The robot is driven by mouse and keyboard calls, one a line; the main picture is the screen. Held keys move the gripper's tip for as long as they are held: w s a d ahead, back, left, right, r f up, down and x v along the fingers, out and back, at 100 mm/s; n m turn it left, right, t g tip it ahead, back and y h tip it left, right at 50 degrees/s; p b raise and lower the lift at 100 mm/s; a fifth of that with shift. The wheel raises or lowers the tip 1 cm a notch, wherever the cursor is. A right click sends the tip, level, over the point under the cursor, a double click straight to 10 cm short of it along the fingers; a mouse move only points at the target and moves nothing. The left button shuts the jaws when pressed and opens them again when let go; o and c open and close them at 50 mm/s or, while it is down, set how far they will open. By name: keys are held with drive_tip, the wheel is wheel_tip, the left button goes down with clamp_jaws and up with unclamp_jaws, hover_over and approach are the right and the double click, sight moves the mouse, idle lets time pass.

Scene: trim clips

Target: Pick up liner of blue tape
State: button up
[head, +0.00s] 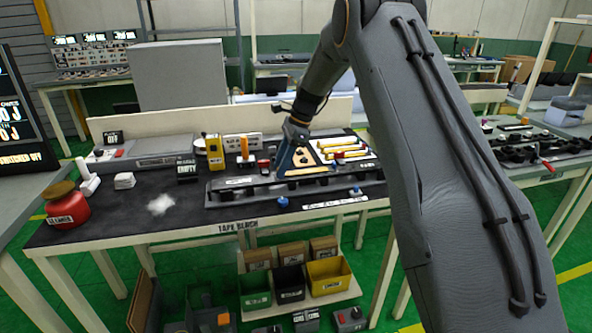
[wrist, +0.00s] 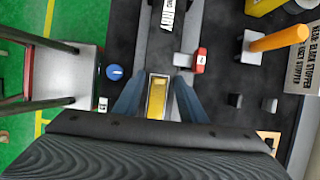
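My gripper (wrist: 158,82) is open, its two blue fingers apart in the wrist view. A yellow strip in a pale frame (wrist: 157,98) shows between them, with a gap to each finger. In the head view my gripper (head: 284,164) is low over the long dark fixture (head: 240,193) on the bench. A round blue knob (wrist: 115,72) lies left of the fingers in the wrist view. Blue knobs also show at the fixture's front (head: 283,202) in the head view. I cannot make out which piece is the blue tape's liner.
A red block (wrist: 200,60) and an orange cylinder (wrist: 278,39) are near the fingers. A yellow box (head: 214,151), white signs and a red jar (head: 67,207) stand on the black bench top (head: 110,217).

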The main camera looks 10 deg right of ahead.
drive_tip(key=c, duration=1)
drive_tip(key=shift+o, duration=0.2)
wheel_tip(320, 180, up, 10)
drive_tip(key=b, duration=0.3)
